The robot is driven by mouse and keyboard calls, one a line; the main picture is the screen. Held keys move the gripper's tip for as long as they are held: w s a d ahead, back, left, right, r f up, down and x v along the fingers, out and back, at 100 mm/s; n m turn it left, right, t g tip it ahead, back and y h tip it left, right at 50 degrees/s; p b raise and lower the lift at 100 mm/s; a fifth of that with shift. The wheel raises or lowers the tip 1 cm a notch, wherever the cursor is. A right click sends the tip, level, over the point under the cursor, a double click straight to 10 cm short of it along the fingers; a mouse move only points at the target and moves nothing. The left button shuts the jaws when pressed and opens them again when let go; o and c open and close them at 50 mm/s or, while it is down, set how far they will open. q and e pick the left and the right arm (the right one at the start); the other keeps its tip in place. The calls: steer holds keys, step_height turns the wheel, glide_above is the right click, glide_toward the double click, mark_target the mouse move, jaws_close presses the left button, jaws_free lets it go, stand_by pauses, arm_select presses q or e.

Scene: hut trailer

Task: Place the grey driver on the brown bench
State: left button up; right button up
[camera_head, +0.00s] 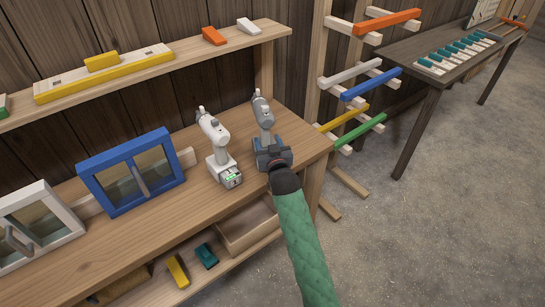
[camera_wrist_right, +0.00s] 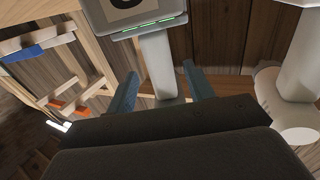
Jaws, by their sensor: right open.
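The grey driver (camera_head: 262,112) stands upright on the light wooden workbench (camera_head: 120,250), near its right end. My right gripper (camera_head: 271,148), at the end of the green arm, is in front of its lower part. In the right wrist view the grey driver's handle (camera_wrist_right: 160,65) shows between the two open blue fingers (camera_wrist_right: 160,85). I see a gap on each side of the handle. A darker brown bench (camera_head: 400,50) stands at the back right. My left gripper is not in view.
A white driver (camera_head: 214,140) stands close left of the grey one, also in the right wrist view (camera_wrist_right: 298,75). A rack with coloured bars (camera_head: 365,85) stands between the benches. Teal and white pieces (camera_head: 455,55) lie on the brown bench; its near-left end is bare.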

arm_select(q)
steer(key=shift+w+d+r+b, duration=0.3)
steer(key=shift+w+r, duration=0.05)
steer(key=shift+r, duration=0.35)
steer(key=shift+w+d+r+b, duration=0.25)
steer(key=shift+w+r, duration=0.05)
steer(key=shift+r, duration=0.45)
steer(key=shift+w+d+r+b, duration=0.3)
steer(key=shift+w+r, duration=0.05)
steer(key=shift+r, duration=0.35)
arm_select(e)
steer(key=v, duration=0.6)
steer(key=shift+s, duration=0.35)
steer(key=shift+d+r, duration=0.1)
